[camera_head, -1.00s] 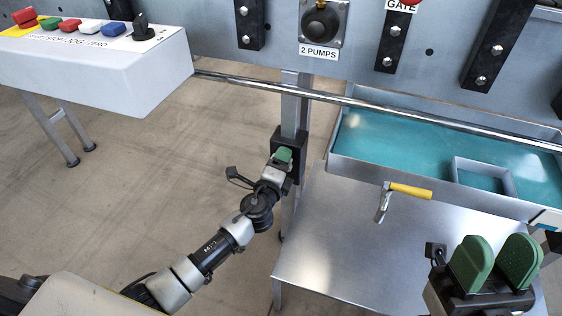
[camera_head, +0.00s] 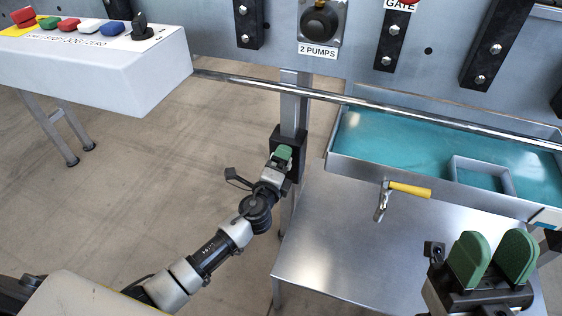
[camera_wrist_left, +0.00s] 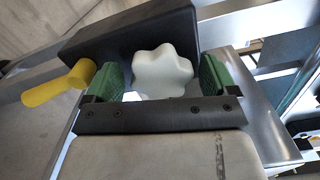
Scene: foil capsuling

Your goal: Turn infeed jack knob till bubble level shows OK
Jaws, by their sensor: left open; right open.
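A pale, lobed jack knob (camera_wrist_left: 162,72) sits against a black block (camera_wrist_left: 130,35) in the left wrist view. My left gripper (camera_wrist_left: 162,80) is open, with one green finger on each side of the knob; I cannot tell whether either finger touches it. In the head view this black block (camera_head: 297,141) is on a metal leg, with my left gripper (camera_head: 283,153) at it and the knob hidden. My right gripper (camera_head: 493,255) is open and empty at the lower right. I cannot make out a bubble level.
A teal-floored tray (camera_head: 340,163) is at the right, with a yellow-handled valve (camera_head: 408,190) at its front. A metal shelf (camera_head: 340,240) lies below. A long rail (camera_head: 380,108) crosses above. A control box (camera_head: 100,75) is at the upper left.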

